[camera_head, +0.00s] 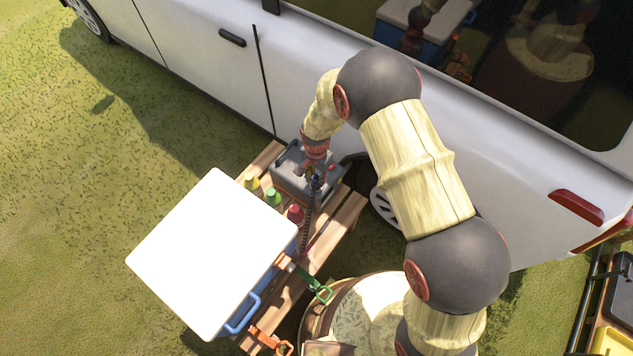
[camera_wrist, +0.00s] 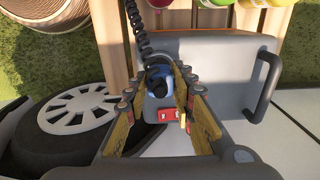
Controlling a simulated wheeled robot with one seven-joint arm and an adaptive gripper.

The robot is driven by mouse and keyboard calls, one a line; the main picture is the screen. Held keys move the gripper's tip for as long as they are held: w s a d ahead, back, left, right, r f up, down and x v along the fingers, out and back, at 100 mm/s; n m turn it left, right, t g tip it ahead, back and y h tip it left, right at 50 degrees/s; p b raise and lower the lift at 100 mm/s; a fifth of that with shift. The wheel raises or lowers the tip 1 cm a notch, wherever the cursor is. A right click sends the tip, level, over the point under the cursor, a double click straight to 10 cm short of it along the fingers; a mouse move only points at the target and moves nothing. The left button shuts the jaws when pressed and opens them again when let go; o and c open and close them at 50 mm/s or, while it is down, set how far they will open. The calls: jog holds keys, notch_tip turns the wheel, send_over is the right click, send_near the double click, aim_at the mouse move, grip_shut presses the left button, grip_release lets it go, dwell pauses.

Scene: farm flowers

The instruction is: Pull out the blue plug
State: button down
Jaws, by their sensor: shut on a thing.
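The blue plug (camera_wrist: 159,72) sits at the grey power box (camera_wrist: 222,75), with a black coiled cable (camera_wrist: 145,40) running from it. My gripper (camera_wrist: 161,86) has its fingers on both sides of the plug and is shut on it. In the head view my gripper (camera_head: 315,172) is over the grey box (camera_head: 291,186) on the wooden bench, and the coiled cable (camera_head: 308,215) hangs toward the front. A red switch (camera_wrist: 168,115) is close to the plug. Whether the plug is still seated in its socket cannot be told.
A blue cooler with a white lid (camera_head: 205,255) stands on the wooden bench (camera_head: 345,215). Green, yellow and red bottles (camera_head: 273,197) stand between cooler and box. A white van (camera_head: 205,70) is close behind. A round barrel table (camera_head: 320,318) is in front. Grass lies at left.

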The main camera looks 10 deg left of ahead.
aim_at(317, 175)
jog(key=shift+r+p, duration=1)
jog(key=shift+r, duration=0.55)
